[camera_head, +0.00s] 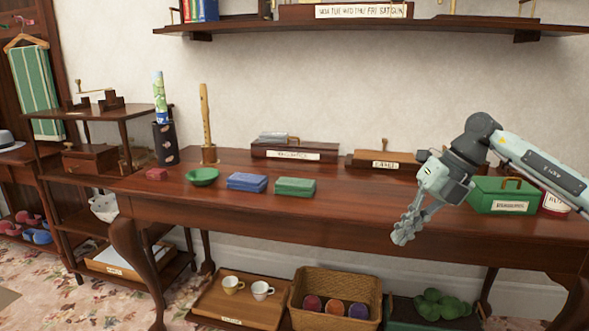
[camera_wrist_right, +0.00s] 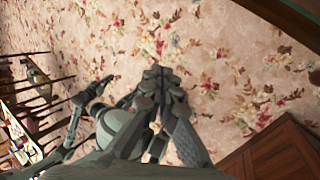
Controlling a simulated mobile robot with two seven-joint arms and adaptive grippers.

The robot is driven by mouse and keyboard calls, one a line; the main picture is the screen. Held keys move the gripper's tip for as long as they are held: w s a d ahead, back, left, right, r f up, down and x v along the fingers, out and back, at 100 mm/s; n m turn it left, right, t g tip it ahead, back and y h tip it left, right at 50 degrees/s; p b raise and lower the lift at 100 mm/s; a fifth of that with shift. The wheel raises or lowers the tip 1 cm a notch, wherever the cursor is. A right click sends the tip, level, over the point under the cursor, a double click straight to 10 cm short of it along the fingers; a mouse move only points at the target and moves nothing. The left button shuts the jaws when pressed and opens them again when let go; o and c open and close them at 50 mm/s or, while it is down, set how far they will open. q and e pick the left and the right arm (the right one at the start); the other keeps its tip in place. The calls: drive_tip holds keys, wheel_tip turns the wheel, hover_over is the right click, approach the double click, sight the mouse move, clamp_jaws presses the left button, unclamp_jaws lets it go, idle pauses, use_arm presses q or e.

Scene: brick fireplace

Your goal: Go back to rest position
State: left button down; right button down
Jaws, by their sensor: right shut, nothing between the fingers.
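My right gripper (camera_head: 403,236) hangs in front of the long wooden table at the right of the head view, pointing down and to the left. It is shut and holds nothing. In the right wrist view its fingers (camera_wrist_right: 158,75) are together over the flowered carpet (camera_wrist_right: 215,45). My right arm comes in from the right edge, above the table's right end.
The box stands just behind my right arm. Below are a tray (camera_head: 215,303) with cups and a wicker basket (camera_head: 335,283).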

drive_tip(key=w+a+r+m+t+y, duration=0.1)
drive_tip(key=a+m+t+y, duration=0.35)
drive_tip(key=a+y, duration=1.1)
drive_tip(key=w+d+f+m+t+h, duration=0.2)
drive_tip(key=d+f+m+t+h, duration=0.3)
drive_tip(key=m+h, duration=0.4)
drive_tip(key=w+d+f+m+t+h, duration=0.2)
drive_tip(key=d+f+m+t+h, duration=0.2)
drive_tip(key=f+m+t+h, duration=0.5)
drive_tip(key=s+d+f+m+g+h, duration=0.2)
drive_tip(key=s+d+f+m+g, duration=0.35)
drive_tip(key=f, duration=0.35)
drive_tip(key=s+d+f+m+g+h, duration=0.3)
drive_tip(key=s+d+f+m+g, duration=0.15)
drive_tip(key=s+f, duration=0.85)
drive_tip(key=s+f+m+g, duration=0.1)
drive_tip(key=s+f+g, duration=0.2)
drive_tip(key=s, duration=0.6)
drive_tip(key=s+d+f+m+g, duration=0.1)
drive_tip(key=s+f+g, duration=0.2)
drive_tip(key=s+f, duration=0.4)
drive_tip(key=shift+s+d+f+y, duration=0.3)
drive_tip(key=shift+s+y, duration=0.15)
drive_tip(key=shift+s, duration=0.55)
drive_tip(key=shift+g, duration=0.25)
